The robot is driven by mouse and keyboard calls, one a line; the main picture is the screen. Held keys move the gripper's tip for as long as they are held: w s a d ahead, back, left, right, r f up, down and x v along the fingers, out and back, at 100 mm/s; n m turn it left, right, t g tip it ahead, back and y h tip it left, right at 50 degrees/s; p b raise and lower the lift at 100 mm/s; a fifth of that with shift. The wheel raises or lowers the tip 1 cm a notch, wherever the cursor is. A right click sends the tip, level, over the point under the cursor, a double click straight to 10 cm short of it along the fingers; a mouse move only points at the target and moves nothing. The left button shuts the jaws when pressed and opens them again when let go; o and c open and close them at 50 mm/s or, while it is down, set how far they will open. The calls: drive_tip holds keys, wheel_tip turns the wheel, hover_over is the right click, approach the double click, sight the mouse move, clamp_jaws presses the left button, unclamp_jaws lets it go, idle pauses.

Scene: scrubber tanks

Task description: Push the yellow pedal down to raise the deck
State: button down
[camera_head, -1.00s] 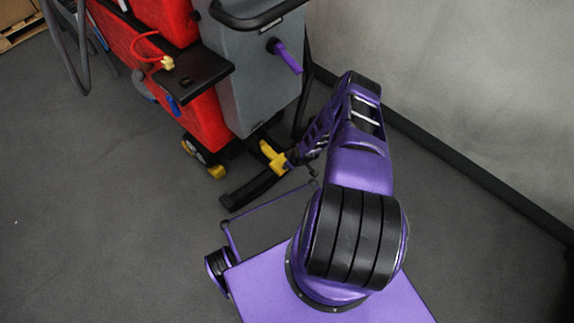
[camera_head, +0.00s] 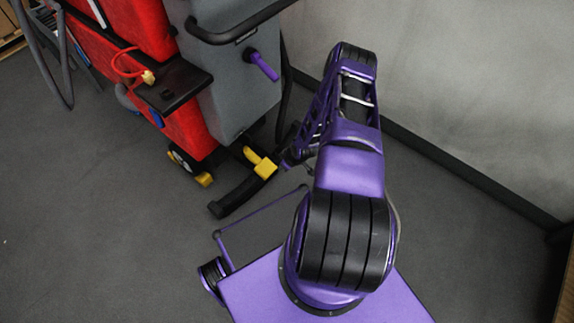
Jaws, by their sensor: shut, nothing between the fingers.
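The yellow pedal (camera_head: 264,167) sits low at the rear of the red and grey scrubber machine (camera_head: 236,95), beside a black curved bar (camera_head: 236,194) near the floor. My purple arm reaches out from my base toward it. My gripper (camera_head: 287,165) is small and dark at the arm's far end, just right of the pedal and close to it. It is shut and empty. I cannot tell whether it touches the pedal. The arm's far links partly hide the gripper.
A black handle bar (camera_head: 240,30) and a purple lever (camera_head: 262,66) stick out from the machine above the pedal. A black shelf (camera_head: 172,93) juts out at its left. A grey wall (camera_head: 460,100) stands on the right. The floor (camera_head: 90,230) at left is clear.

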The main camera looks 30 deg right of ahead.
drive_tip(key=shift+s+d+r, duration=0.2)
drive_tip(key=shift+s+r, duration=0.3)
drive_tip(key=shift+r, duration=0.05)
drive_tip(key=shift+s+d+r, duration=0.15)
drive_tip(key=shift+s+r, duration=0.35)
